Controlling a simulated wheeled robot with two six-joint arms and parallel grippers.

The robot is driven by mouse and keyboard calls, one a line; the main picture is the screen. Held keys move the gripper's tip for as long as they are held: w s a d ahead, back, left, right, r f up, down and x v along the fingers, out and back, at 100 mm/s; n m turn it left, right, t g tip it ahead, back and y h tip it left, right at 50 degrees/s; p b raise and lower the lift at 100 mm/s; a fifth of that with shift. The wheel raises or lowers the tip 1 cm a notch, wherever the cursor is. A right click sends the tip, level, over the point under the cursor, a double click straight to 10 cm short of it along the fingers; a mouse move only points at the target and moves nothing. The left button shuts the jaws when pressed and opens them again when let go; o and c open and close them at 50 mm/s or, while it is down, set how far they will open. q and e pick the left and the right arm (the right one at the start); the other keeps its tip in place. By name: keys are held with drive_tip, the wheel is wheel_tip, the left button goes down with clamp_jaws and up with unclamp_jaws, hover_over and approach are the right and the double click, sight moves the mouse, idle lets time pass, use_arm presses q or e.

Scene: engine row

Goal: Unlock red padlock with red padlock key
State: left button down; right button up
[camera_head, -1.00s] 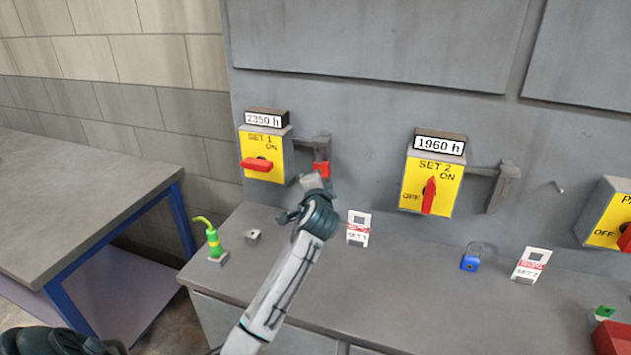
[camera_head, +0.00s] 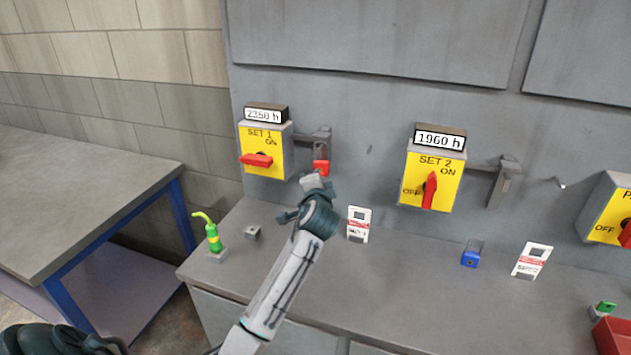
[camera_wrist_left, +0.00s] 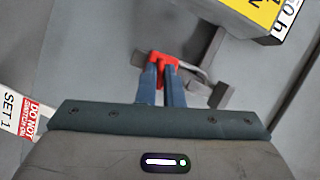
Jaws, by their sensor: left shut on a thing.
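The red padlock (camera_head: 321,167) hangs on the grey hasp beside the SET 1 switch box (camera_head: 262,150). My left gripper (camera_head: 312,181) is just below and in front of it. In the left wrist view my fingers (camera_wrist_left: 160,84) are close together, pointing at the red padlock (camera_wrist_left: 164,61). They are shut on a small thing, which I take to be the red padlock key. It is mostly hidden between the fingertips, and I cannot tell whether it is inside the padlock. My right gripper is not in view.
A SET 1 tag (camera_head: 358,224) stands on the ledge right of my arm. A green and yellow object (camera_head: 212,235) and small grey block (camera_head: 252,233) are left. A blue padlock (camera_head: 471,256), SET 2 tag (camera_head: 531,261) and red tray (camera_head: 611,338) are further right.

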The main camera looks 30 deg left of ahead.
use_arm(q)
drive_tip(key=s+p, duration=0.1)
drive_tip(key=s, duration=0.1)
drive_tip(key=s+d+p, duration=0.1)
drive_tip(key=s, duration=0.2)
idle(0.9)
drive_tip(key=shift+d, duration=0.1)
idle(0.4)
